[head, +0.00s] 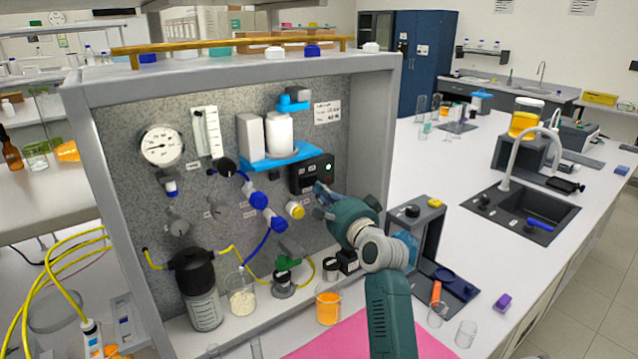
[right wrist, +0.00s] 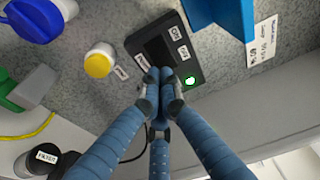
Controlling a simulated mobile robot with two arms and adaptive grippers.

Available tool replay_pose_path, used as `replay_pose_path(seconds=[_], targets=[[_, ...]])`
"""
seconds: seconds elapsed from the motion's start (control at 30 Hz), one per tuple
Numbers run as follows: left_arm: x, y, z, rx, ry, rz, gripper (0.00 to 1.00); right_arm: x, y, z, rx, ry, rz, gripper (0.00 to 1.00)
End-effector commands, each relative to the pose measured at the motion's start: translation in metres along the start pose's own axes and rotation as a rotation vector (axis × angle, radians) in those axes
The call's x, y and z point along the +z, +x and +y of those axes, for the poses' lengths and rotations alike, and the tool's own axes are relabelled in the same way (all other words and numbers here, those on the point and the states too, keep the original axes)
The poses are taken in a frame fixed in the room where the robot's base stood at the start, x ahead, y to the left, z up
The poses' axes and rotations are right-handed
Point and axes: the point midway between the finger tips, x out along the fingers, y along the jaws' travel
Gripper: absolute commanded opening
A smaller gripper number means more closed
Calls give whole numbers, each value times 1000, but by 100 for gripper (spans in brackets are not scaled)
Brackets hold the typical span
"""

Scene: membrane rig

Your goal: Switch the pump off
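The black pump switch box (head: 309,171) is on the grey speckled panel, under the blue shelf. Its green light (head: 328,167) is lit. In the right wrist view the box (right wrist: 188,52) shows a dark recessed part beside small ON and OFF labels, with the lit green light (right wrist: 190,81) at its edge. My right gripper (head: 321,191) is at the box's lower side. Its blue fingers (right wrist: 158,78) are together with nothing between them, and their tips overlap the box's edge. I cannot tell if they touch it. My left gripper is not in view.
A yellow-capped knob (head: 295,210) is just left of my gripper. The blue shelf (head: 285,158) with white containers overhangs the box. A black filter (head: 192,258), bottles and an orange beaker (head: 328,306) stand below. A black stand (head: 428,225) is to the right.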

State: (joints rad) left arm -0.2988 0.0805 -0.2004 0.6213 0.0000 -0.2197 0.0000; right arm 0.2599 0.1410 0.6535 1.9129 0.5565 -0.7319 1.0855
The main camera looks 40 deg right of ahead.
Motion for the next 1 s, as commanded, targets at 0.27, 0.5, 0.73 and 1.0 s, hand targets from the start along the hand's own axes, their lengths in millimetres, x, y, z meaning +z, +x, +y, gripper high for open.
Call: replay_pose_path(seconds=[0.27, 0.5, 0.73, 1.0], targets=[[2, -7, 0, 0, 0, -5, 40, 0, 17, 0, -1, 0, 0, 0], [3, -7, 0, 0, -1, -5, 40, 0, 17, 0, -1, 0, 0, 0], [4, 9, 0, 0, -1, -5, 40, -4, 23, 5, -2, -5, -56, 0], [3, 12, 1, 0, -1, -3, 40, -8, 31, -2, -2, 0, -138, 0]])
